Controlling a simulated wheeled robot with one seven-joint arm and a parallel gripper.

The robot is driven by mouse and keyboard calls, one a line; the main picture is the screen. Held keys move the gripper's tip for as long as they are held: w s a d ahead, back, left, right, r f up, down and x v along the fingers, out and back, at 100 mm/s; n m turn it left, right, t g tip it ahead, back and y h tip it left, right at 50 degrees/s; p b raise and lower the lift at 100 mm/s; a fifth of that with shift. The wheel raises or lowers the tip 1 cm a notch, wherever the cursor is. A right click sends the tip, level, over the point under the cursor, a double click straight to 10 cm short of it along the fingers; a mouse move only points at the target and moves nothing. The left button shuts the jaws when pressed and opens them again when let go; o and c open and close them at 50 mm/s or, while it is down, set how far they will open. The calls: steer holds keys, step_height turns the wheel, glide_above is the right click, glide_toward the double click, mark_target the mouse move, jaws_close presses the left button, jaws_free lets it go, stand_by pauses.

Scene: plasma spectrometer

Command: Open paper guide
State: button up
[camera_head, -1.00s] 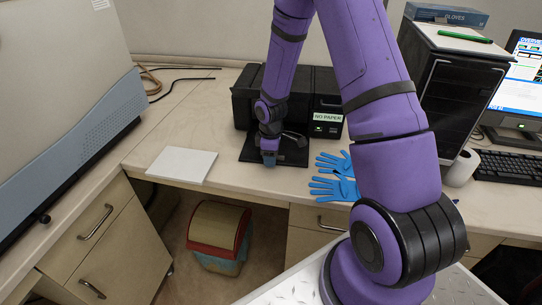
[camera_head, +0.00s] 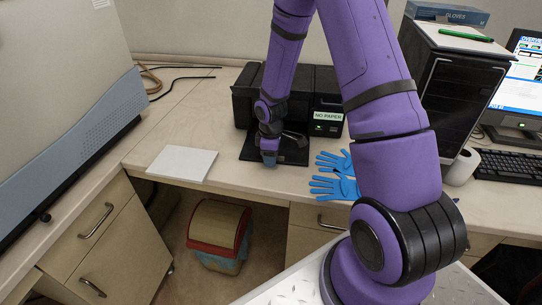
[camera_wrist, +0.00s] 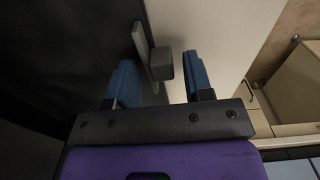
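A black printer (camera_head: 325,88) with a "NO PAPER" label stands at the back of the desk, partly hidden by my arm. Its dark tray (camera_head: 293,152) extends to the front. My gripper (camera_head: 269,160) is low over the tray's front. In the wrist view, my gripper (camera_wrist: 160,68) has two blue fingers spread apart. A grey paper guide (camera_wrist: 163,64), a thin plate with a small block, shows between the fingers. A gap shows on both sides of the block, so the fingers do not appear to be closed on it. The head view does not show the guide clearly.
A stack of white paper (camera_head: 182,163) lies left of the printer. Blue gloves (camera_head: 334,188) lie to its right. A black computer tower (camera_head: 450,85), a keyboard (camera_head: 508,164) and a monitor (camera_head: 522,85) are farther right. A bin (camera_head: 218,232) stands below the desk.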

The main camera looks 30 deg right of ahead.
step_height(320, 180, up, 11)
stand_by(0.7)
steer(key=shift+f, duration=0.1)
